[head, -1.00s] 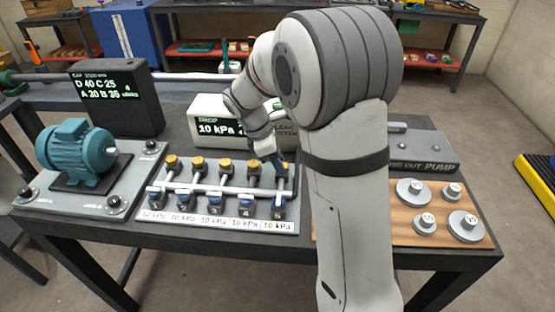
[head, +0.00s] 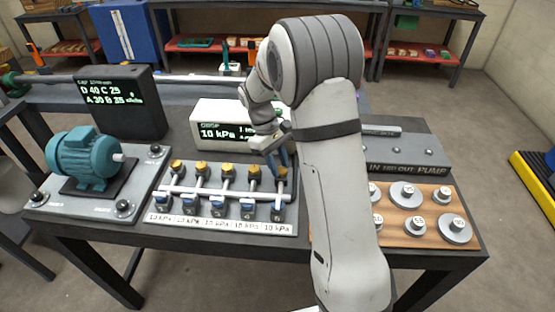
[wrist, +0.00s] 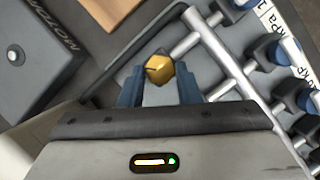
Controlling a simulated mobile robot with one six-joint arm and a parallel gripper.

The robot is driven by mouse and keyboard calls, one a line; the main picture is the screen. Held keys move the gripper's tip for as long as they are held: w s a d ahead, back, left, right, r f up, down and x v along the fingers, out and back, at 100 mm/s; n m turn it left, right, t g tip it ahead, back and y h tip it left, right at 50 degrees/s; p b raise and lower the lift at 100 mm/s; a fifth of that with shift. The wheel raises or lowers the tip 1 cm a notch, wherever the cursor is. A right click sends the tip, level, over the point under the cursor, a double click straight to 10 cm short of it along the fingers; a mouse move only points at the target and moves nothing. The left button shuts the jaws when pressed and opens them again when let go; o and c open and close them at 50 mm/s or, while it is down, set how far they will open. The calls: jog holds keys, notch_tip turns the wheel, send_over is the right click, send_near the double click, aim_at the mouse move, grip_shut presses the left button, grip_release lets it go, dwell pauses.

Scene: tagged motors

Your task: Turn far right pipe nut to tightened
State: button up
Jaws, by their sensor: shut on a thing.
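The far right pipe nut (wrist: 160,69) is a brass hex nut with a dark line across its face, on the end of the rightmost branch of the pipe rack. In the head view this nut (head: 281,172) is partly covered by my gripper. My gripper (wrist: 161,84) has its blue fingers on both sides of the nut and is shut on it. In the head view my gripper (head: 277,160) comes down from behind the rack. Several similar brass nuts (head: 228,170) stand in a row to its left. The pipe rack (head: 182,190) has blue valves along its front.
A teal motor (head: 82,158) stands on a plate at the left. A display box (head: 215,132) reading 10 kPa stands behind the rack. A wooden board (head: 403,236) with several round weights lies at the right, in front of a grey pump plate (head: 410,150).

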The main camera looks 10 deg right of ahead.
jog(key=m, duration=0.2)
jog(key=m+y+p, duration=0.1)
jog(key=m, duration=0.1)
jog(key=shift+w+d+r+m+g+y, duration=0.1)
jog(key=shift+w+d+m+g+y, duration=0.1)
jog(key=shift+m+g+y, duration=0.1)
jog(key=shift+d+m+y+p, duration=0.15)
jog(key=shift+m+y+p, duration=0.4)
jog(key=shift+m, duration=1.25)
jog(key=shift+y, duration=0.25)
jog(key=o, duration=1)
jog(key=shift+s, duration=0.1)
jog(key=v, duration=0.7)
jog(key=shift+w+r, duration=0.25)
jog(key=shift+r, duration=0.05)
